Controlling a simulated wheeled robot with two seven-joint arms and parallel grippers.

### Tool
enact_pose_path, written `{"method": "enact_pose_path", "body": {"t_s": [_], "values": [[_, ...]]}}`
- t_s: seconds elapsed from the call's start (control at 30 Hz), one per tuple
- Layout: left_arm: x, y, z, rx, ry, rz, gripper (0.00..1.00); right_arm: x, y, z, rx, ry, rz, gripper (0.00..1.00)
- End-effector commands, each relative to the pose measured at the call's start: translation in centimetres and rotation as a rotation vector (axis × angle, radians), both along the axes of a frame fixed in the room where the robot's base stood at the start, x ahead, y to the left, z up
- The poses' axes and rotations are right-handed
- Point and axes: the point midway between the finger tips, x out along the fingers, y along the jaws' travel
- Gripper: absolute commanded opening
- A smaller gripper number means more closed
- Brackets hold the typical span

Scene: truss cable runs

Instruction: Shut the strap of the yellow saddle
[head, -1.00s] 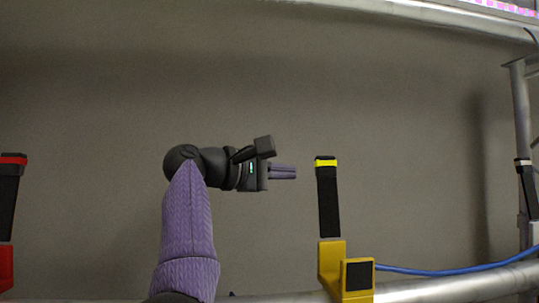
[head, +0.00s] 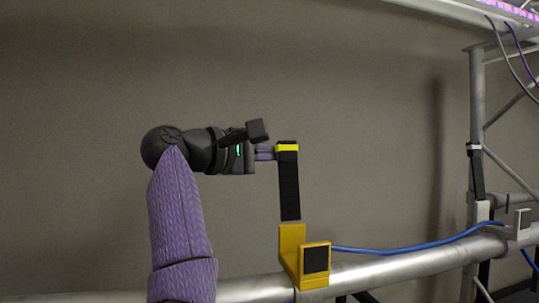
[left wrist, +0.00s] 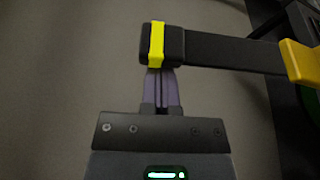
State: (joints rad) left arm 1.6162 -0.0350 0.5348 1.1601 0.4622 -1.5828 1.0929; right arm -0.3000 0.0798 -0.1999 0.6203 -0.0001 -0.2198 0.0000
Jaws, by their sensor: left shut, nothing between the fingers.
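The yellow saddle (head: 291,255) sits on the horizontal metal tube, with a dark pad on its front. Its black strap (head: 289,190) stands upright above it, open, with a yellow band near the top end. My left gripper (head: 271,153) is shut and empty, with its purple fingers pointing right at the strap's top end. In the left wrist view the closed fingertips (left wrist: 161,75) reach the strap's yellow-banded end (left wrist: 157,44), which hides their very tips. I cannot tell whether they touch. My right gripper is not in view.
A blue cable (head: 415,246) runs right from the yellow saddle to a pale saddle (head: 519,225). Another upright dark strap (head: 476,172) stands by the vertical truss post at the right. The horizontal tube (head: 400,268) crosses below. A plain wall fills the background.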

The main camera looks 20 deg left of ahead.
Motion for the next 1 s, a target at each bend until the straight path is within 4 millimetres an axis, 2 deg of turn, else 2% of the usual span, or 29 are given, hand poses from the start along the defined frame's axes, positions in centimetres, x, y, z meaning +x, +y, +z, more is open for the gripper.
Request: {"method": "enact_pose_path", "body": {"t_s": [0.27, 0.7, 1.0], "values": [[-0.9, -0.6, -0.1, 0.058, -0.086, 0.0, 0.0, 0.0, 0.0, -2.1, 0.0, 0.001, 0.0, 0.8], [-4.6, -3.1, -0.2, 0.277, -0.41, 0.0, 0.0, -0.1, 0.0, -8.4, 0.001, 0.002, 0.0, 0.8], [-7.0, -4.7, -1.1, 0.437, -0.646, 0.001, 0.0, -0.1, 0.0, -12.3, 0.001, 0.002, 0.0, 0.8]]}}
